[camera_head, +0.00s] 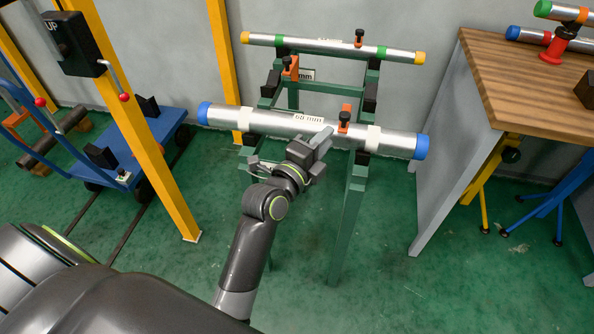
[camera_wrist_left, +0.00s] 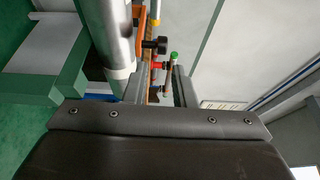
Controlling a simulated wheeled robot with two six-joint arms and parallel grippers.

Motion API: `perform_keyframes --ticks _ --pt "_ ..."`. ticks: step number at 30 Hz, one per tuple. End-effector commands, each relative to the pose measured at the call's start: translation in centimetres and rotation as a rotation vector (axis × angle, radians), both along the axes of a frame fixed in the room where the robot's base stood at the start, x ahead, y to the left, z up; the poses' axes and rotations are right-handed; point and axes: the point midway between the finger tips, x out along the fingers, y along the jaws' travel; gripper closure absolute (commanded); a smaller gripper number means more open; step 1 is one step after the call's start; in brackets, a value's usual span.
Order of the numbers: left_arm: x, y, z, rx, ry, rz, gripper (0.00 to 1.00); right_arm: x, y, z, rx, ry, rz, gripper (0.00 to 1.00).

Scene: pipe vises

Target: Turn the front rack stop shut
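The green rack (camera_head: 355,215) carries a front silver pipe (camera_head: 270,123) with blue end caps and a "60 mm" label. An orange stop (camera_head: 345,113) with a black knob stands upright behind this pipe, right of its middle. My left gripper (camera_head: 323,138) is at the front pipe, just left of and below that stop. In the left wrist view the fingers (camera_wrist_left: 160,76) are spread apart with no object clearly held. An orange part with a black knob (camera_wrist_left: 154,46) shows just beyond them, beside a silver pipe (camera_wrist_left: 112,30). My right gripper is not in view.
A rear pipe (camera_head: 325,47) with yellow caps lies behind, with two more orange stops (camera_head: 290,66) (camera_head: 359,38) near it. Yellow posts (camera_head: 140,120) and a blue cart (camera_head: 150,130) are left. A wooden bench (camera_head: 530,85) stands right. The front floor is clear.

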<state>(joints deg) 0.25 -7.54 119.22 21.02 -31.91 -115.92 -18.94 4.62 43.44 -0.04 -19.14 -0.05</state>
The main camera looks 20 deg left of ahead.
Motion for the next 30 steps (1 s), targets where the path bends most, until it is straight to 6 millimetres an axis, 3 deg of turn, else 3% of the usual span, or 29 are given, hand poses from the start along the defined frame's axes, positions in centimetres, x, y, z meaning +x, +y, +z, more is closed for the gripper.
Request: perform_keyframes --ticks 9,15,30 --pt "-6.4 1.3 -0.4 0.0 0.003 0.001 0.76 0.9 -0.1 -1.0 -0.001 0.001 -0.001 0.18" --pt "-9.0 1.8 -0.4 0.001 0.003 0.001 0.76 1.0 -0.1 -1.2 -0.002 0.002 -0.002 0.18" --pt "-9.9 1.9 -0.2 0.0 0.002 0.0 0.76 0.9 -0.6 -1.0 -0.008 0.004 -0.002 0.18"
